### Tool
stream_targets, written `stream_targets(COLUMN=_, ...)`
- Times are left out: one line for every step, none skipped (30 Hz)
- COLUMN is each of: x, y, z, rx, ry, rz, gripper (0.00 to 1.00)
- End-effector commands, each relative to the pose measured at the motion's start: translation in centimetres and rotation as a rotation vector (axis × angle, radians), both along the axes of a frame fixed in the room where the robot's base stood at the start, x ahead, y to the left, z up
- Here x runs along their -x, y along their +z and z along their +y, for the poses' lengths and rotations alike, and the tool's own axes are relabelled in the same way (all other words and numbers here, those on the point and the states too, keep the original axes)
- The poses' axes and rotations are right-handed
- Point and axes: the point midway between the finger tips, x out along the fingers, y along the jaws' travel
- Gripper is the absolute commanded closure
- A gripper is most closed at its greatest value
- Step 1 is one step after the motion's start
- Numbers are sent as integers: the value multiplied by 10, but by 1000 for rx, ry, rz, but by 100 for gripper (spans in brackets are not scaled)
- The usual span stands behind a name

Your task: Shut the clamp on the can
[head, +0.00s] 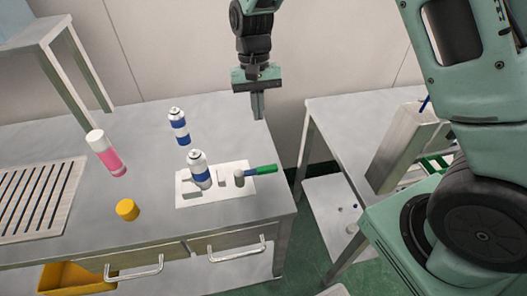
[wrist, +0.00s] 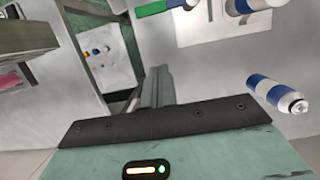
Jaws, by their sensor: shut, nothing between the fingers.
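A white and blue can (head: 200,172) stands upright on the white clamp plate (head: 188,201). The clamp has a green handle (head: 261,170) pointing right, with a grey round part (head: 239,178) at its inner end and small blocks between it and the can. I cannot tell whether the clamp touches the can. In the wrist view the can (wrist: 242,5) and the green handle (wrist: 152,8) show at the top edge. My gripper (head: 258,106) is shut and empty, pointing down above the table's back right, behind and apart from the clamp. It also shows in the wrist view (wrist: 157,72).
A second blue and white can (head: 179,126) stands behind the clamp. A pink can (head: 106,154) with a white cap, a yellow cap (head: 127,210) and a slatted rack (head: 36,200) are on the left. A side table (head: 340,110) stands right, across a gap.

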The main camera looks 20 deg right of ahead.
Motion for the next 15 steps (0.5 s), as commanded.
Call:
stream_targets(x=0, y=0, z=0, rx=0, ry=1, rz=0, gripper=100)
stream_targets(x=0, y=0, z=0, rx=0, ry=1, rz=0, gripper=100)
stream_targets(x=0, y=0, z=0, rx=0, ry=1, rz=0, gripper=100)
stream_targets(x=1, y=-1, z=0, rx=0, ry=1, rz=0, gripper=100)
stream_targets(x=1, y=-2, z=0, rx=0, ry=1, rz=0, gripper=100)
stream_targets(x=2, y=-4, z=1, rx=0, ry=1, rz=1, gripper=100)
stream_targets(x=2, y=-6, z=1, rx=-1, ry=1, rz=2, gripper=100)
stream_targets(x=3, y=-8, z=1, rx=0, ry=1, rz=3, gripper=100)
stream_targets(x=4, y=-13, z=1, rx=0, ry=1, rz=4, gripper=100)
stream_targets(x=5, y=-17, z=1, rx=0, ry=1, rz=4, gripper=100)
stream_targets(x=7, y=-21, z=2, rx=0, ry=1, rz=5, gripper=100)
stream_targets(x=9, y=-28, z=2, rx=0, ry=1, rz=6, gripper=100)
stream_targets(x=10, y=-34, z=2, rx=0, ry=2, rz=6, gripper=100)
stream_targets(x=12, y=-40, z=2, rx=0, ry=2, rz=6, gripper=100)
stream_targets(x=14, y=-48, z=3, rx=0, ry=1, rz=6, gripper=100)
